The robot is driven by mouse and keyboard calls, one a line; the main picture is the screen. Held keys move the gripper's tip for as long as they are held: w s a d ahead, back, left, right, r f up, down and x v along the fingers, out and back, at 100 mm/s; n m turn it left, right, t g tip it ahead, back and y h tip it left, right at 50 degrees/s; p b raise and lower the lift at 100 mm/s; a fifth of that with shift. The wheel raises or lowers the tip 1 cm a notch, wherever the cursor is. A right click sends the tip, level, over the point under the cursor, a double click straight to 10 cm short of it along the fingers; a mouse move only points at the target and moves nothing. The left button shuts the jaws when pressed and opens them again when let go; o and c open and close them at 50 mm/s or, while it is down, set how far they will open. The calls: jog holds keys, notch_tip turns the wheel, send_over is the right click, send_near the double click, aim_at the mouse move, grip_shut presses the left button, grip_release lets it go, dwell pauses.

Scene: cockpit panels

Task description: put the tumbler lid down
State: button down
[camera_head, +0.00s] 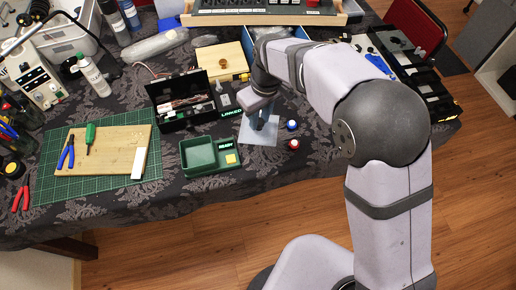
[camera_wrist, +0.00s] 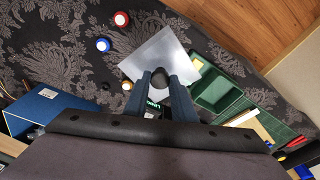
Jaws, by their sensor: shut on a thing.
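My gripper (camera_head: 262,120) points down over a pale metal plate (camera_head: 256,137) near the front middle of the table. In the wrist view the two blue-grey fingers of my gripper (camera_wrist: 160,77) close on a small dark rounded piece (camera_wrist: 160,73), seemingly the tumbler lid, over the plate (camera_wrist: 165,46). Its shape and any hinge or switch under it are largely hidden by the fingers. In the head view the piece cannot be made out.
A blue button (camera_head: 292,125) and a red button (camera_head: 293,144) stand right of the plate. A green tray (camera_head: 192,166) and an open black toolbox (camera_head: 172,122) lie left. A blue box (camera_head: 301,32) stands behind. The table's front edge is close.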

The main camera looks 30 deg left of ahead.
jog(key=shift+w+a+r, duration=0.1)
jog(key=shift+w+a, duration=0.15)
jog(key=shift+f+p, duration=1.15)
jog(key=shift+f, duration=3.8)
jog(key=shift+f, duration=0.1)
jog(key=shift+f, duration=0.35)
jog(key=shift+f+b, duration=0.2)
jog(key=shift+b, duration=0.2)
jog(key=c, duration=1.5)
grip_release()
jog(key=shift+r, duration=0.15)
